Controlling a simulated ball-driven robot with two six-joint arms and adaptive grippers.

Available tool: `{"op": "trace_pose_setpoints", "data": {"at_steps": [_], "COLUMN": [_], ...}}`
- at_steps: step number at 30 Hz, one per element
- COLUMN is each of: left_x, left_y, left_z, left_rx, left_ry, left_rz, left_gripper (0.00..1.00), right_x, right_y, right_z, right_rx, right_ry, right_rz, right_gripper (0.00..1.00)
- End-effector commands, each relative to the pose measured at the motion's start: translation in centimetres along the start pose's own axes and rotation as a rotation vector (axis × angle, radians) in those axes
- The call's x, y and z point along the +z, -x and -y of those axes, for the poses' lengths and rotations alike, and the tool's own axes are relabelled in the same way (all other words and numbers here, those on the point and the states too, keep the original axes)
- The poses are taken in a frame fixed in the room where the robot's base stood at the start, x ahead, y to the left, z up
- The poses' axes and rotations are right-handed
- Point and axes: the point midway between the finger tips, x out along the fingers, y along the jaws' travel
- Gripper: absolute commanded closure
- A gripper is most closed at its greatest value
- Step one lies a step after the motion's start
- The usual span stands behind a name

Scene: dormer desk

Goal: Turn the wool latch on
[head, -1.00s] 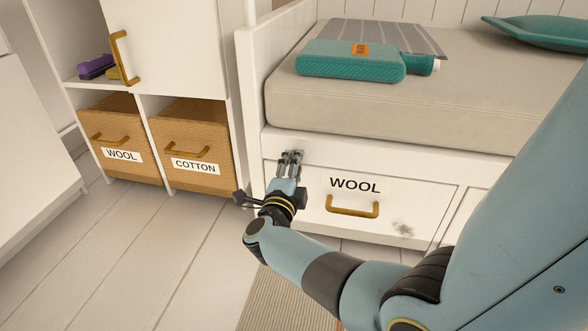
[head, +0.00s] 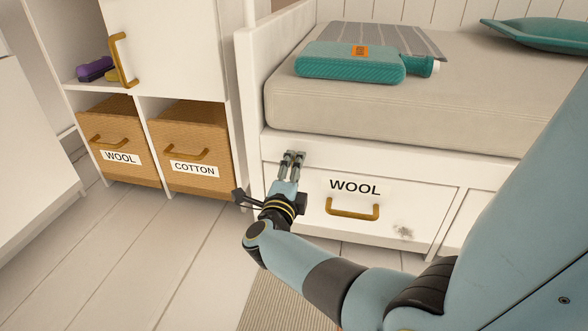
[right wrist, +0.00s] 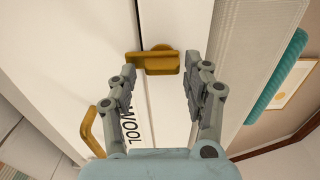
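The wool drawer (head: 310,201) under the bed is shut, with a WOOL label and a brass handle (head: 353,209). A brass latch (right wrist: 155,62) shows in the right wrist view at the seam above the drawer front. It has a crosswise bar and a round pivot. In the head view my gripper hides the latch. My right gripper (head: 291,157) is at the drawer's upper left corner. In the right wrist view my right gripper (right wrist: 160,68) is open, its fingertips to either side of the latch's near edge; I cannot tell if they touch it. My left gripper is not in view.
A shelf unit (head: 235,130) stands left, with woven WOOL (head: 118,140) and COTTON (head: 190,140) drawers and a brass-handled door (head: 170,50). The floor (head: 150,240) at lower left is clear.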

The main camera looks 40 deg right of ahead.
Motion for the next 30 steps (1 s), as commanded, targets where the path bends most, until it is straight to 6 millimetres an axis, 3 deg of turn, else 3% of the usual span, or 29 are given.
{"op": "trace_pose_setpoints", "data": {"at_steps": [13, 20, 22, 28, 29, 30], "left_x": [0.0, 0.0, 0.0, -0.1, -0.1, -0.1], "left_y": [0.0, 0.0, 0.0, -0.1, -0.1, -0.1], "left_z": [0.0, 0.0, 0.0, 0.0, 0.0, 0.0], "left_rx": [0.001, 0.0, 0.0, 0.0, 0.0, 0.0], "left_ry": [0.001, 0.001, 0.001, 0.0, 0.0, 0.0], "left_rz": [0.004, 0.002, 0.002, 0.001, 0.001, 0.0], "left_gripper": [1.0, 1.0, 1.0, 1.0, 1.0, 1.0], "right_x": [0.1, 0.1, 0.1, 0.2, 0.2, 0.2], "right_y": [-0.1, -0.1, -0.1, -0.3, -0.3, -0.3], "right_z": [1.0, 5.1, 6.7, 10.1, 10.3, 10.6], "right_rx": [-0.003, -0.008, -0.01, -0.018, -0.019, -0.018], "right_ry": [-0.004, -0.006, -0.007, -0.005, -0.004, -0.003], "right_rz": [-0.001, -0.001, -0.002, -0.002, -0.002, -0.001], "right_gripper": [0.4, 0.4, 0.27, 0.25, 0.28, 0.4]}}
